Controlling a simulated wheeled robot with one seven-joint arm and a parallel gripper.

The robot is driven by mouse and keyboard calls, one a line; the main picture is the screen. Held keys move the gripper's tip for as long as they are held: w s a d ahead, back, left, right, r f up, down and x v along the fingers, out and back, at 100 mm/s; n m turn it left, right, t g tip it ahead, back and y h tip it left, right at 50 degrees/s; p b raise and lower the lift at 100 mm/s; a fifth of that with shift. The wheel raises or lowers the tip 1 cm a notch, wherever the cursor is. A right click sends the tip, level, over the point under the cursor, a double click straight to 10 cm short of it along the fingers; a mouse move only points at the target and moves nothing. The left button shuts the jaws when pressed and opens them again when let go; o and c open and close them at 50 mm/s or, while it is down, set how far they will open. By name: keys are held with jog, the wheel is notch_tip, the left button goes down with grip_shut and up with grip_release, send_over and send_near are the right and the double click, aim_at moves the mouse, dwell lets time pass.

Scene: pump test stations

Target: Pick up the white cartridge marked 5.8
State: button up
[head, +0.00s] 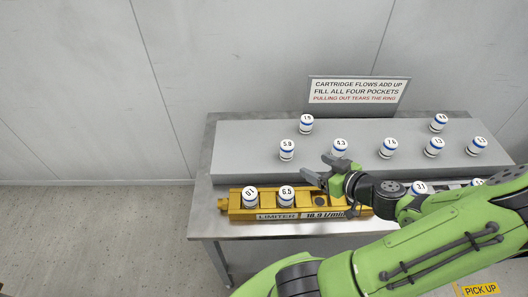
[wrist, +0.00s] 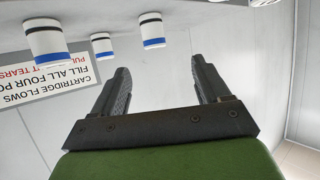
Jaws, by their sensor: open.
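The white cartridge marked 5.8 (head: 287,151), with a blue band, stands upright on the grey raised shelf (head: 240,165), left of the one marked 4.3 (head: 340,148). My gripper (head: 318,169) is open and empty, to the right of and in front of the 5.8 cartridge, apart from it. In the wrist view my gripper (wrist: 162,75) shows two spread fingers with nothing between them. That view looks upside down; a banded cartridge (wrist: 46,42) at upper left and another (wrist: 152,30) beyond the fingers show no readable marks.
More cartridges stand on the shelf, including one marked 7.6 (head: 388,148) and one behind (head: 306,123). A yellow limiter block (head: 236,205) in front holds two cartridges at its left; my arm covers its right end. A sign (head: 358,90) stands behind the shelf.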

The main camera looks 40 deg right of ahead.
aim_at(292, 150)
jog(key=x, duration=0.5)
jog(key=d+x, duration=0.1)
jog(key=x, duration=0.9)
jog(key=shift+w+d+r, duration=0.1)
jog(key=shift+w+d, duration=0.05)
jog(key=shift+w, duration=0.25)
jog(key=shift+s, duration=0.1)
jog(key=shift+c, duration=0.4)
jog(key=c, duration=1.1)
jog(key=shift+o, duration=0.2)
jog(key=shift+r, duration=0.1)
